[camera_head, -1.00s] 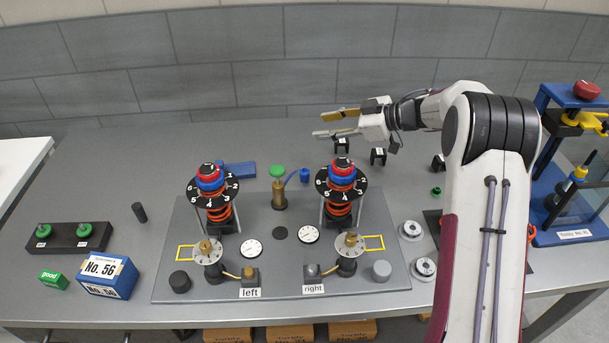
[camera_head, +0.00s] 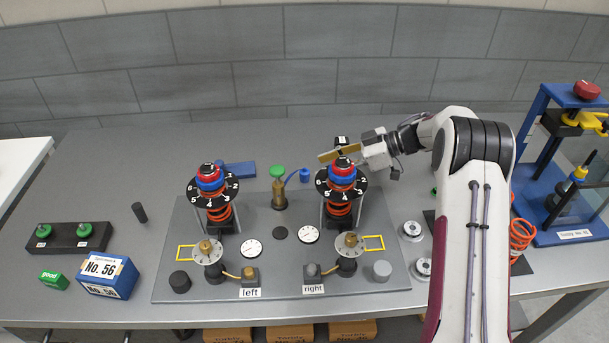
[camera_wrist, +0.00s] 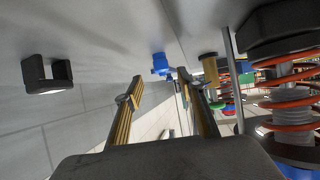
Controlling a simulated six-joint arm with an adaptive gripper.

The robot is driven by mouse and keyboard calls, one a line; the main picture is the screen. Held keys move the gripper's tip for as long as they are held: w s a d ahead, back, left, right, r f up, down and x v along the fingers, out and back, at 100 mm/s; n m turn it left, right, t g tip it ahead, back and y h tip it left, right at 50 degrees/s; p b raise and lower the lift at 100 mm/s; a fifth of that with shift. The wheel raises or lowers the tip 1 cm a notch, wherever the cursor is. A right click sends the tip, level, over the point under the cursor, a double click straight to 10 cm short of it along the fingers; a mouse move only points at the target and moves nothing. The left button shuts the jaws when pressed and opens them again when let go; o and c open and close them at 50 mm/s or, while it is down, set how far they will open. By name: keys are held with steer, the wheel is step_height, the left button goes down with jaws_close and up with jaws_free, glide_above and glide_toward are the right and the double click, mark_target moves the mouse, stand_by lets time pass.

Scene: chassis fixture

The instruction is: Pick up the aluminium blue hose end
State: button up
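The blue hose end (camera_head: 304,174) is a short blue cylinder on the blue hose (camera_head: 292,178), beside the brass fitting (camera_head: 278,190) with the green knob, at the back middle of the fixture plate. My gripper (camera_head: 326,157) is behind the right spring tower, to the right of and above the hose end in the head view, apart from it. In the wrist view my gripper (camera_wrist: 164,84) is open and empty, its two yellow-padded fingers spread. The blue hose end (camera_wrist: 161,63) shows beyond the fingertips, roughly between them. The hose is partly hidden by a finger there.
The right spring tower (camera_head: 341,188) stands close to my gripper, and its orange coil (camera_wrist: 290,98) fills the wrist view's right side. The left spring tower (camera_head: 212,193) and a flat blue block (camera_head: 237,169) are farther left. A black bracket (camera_wrist: 47,75) stands on the wrist view's left.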

mark_target(305, 170)
steer(key=shift+x, duration=0.95)
steer(key=shift+a, duration=0.1)
steer(key=shift+x, duration=2.5)
steer(key=shift+s, duration=0.15)
jaws_close()
